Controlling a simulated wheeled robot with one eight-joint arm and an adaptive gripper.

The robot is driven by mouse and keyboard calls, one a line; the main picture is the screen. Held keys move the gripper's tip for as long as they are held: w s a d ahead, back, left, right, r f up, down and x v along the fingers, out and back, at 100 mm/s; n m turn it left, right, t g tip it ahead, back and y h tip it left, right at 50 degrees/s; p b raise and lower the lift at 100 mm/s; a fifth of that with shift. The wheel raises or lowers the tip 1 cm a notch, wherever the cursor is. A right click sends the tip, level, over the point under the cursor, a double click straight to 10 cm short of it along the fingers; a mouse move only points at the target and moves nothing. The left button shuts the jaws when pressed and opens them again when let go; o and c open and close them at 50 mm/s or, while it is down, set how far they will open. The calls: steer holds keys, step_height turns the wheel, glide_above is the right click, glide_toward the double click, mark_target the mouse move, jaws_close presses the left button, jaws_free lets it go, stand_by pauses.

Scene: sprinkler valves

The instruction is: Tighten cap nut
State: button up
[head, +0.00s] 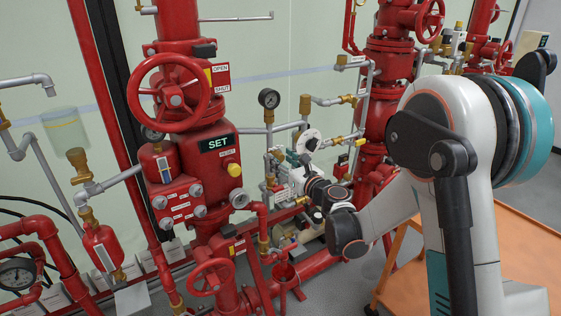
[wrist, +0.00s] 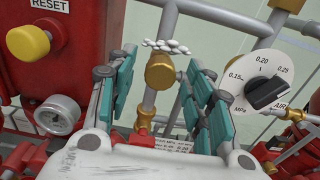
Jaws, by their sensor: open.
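I cannot single out the cap nut surely in that view.
A white pressure dial with a black knob (wrist: 267,92) is close right of my fingers. A yellow reset button (wrist: 28,43) and a small gauge (wrist: 60,115) are at left. Red valve body (head: 205,165) and handwheel (head: 175,95) stand left. An orange table (head: 520,245) is at right.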

steer(key=shift+w+a, duration=0.4)
steer(key=shift+w, duration=0.2)
steer(key=c, duration=1)
steer(key=shift+c, duration=0.2)
steer(key=shift+m, duration=0.3)
steer(key=m+b, duration=0.1)
steer(key=m, duration=0.2)
steer(key=shift+m+b, duration=0.6)
steer(key=shift+m, duration=1.8)
